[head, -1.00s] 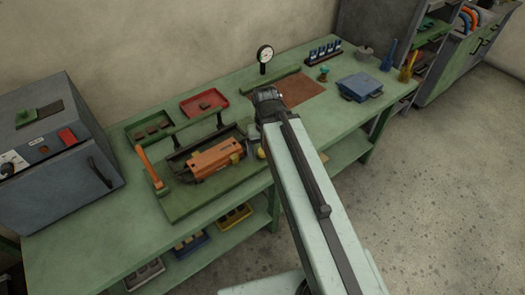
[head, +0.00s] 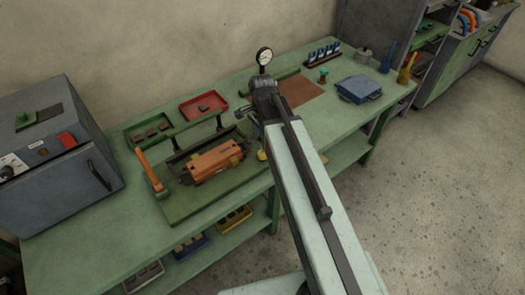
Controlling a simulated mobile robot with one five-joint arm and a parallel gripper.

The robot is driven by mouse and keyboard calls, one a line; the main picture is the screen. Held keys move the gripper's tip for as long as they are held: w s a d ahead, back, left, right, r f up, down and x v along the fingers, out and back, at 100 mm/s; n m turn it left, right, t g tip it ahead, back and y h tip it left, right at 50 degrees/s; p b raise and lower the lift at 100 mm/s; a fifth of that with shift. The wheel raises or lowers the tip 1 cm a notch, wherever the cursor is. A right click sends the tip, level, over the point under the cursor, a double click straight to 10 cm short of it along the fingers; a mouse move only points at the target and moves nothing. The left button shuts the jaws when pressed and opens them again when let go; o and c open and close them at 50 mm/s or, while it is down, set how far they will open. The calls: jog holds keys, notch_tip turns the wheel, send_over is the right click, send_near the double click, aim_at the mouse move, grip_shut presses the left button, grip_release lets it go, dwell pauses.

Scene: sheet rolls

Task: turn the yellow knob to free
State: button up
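A small yellow knob (head: 262,155) shows at the right end of the green fixture plate (head: 185,207), close beside my arm and partly hidden by it. Its setting is too small to read. An orange block (head: 214,161) lies on the plate, with a dark yellow piece (head: 236,159) at its right end. An orange lever (head: 150,170) stands at the plate's left end. My gripper (head: 243,116) shows as small grey parts left of the dark wrist, above and behind the knob and apart from it. Its fingers are too small to tell open from shut.
A dial gauge (head: 264,58) stands behind my wrist. A red tray (head: 203,106) and a green tray (head: 152,131) lie along the back. A blue case (head: 359,89) sits on the bench's right side. A grey oven-like box (head: 55,160) stands at left.

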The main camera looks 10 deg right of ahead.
aim_at(262, 153)
jog(key=shift+w+d, duration=0.1)
jog(key=shift+w, duration=0.3)
jog(key=shift+s+f+b, duration=0.15)
jog(key=shift+f+b, duration=0.1)
jog(key=shift+b, duration=0.05)
notch_tip(262, 153, down, 8)
jog(key=b, duration=0.7)
jog(key=shift+r, duration=0.35)
grip_shut()
